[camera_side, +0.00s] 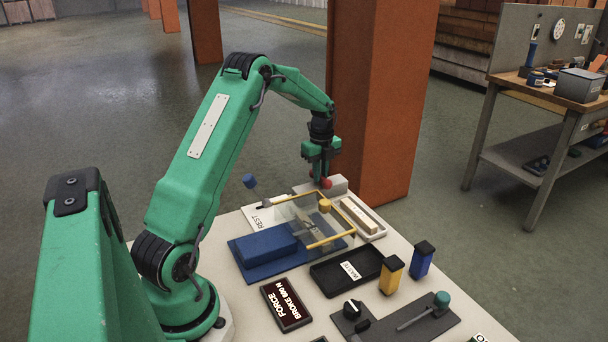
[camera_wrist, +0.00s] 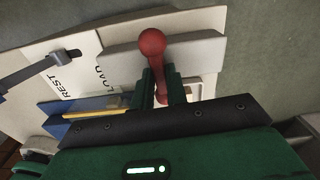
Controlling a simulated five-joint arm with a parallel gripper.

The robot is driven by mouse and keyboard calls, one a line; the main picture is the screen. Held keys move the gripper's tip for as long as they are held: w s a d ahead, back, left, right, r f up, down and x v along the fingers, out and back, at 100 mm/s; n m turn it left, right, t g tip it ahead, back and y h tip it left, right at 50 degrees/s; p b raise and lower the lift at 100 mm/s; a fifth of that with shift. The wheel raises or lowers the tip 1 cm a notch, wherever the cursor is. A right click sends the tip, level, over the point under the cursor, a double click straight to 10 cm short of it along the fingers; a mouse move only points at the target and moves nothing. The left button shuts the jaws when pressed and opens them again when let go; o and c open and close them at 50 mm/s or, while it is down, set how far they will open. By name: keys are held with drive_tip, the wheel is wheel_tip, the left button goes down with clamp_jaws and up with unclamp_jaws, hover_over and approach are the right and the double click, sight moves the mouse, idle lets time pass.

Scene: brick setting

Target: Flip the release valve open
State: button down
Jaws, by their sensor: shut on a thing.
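A red lever with a round ball knob shows in the wrist view (camera_wrist: 152,43) and at the far end of the table in the side view (camera_side: 327,183). No label on it is readable, so I cannot confirm that it is the release valve. My green gripper (camera_side: 318,172) points down at it from above. In the wrist view my fingers (camera_wrist: 159,84) are on either side of the red stem, just below the ball, and shut on it. The lever's lower end is partly hidden by my fingers and the gripper body.
A clear guard with yellow rails (camera_side: 331,241) stands near a blue block (camera_side: 266,243). An orange column (camera_side: 380,100) rises behind.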

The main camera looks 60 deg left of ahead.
drive_tip(key=n, duration=1.3)
drive_tip(key=shift+n, duration=2.1)
drive_tip(key=c, duration=1.4)
unclamp_jaws()
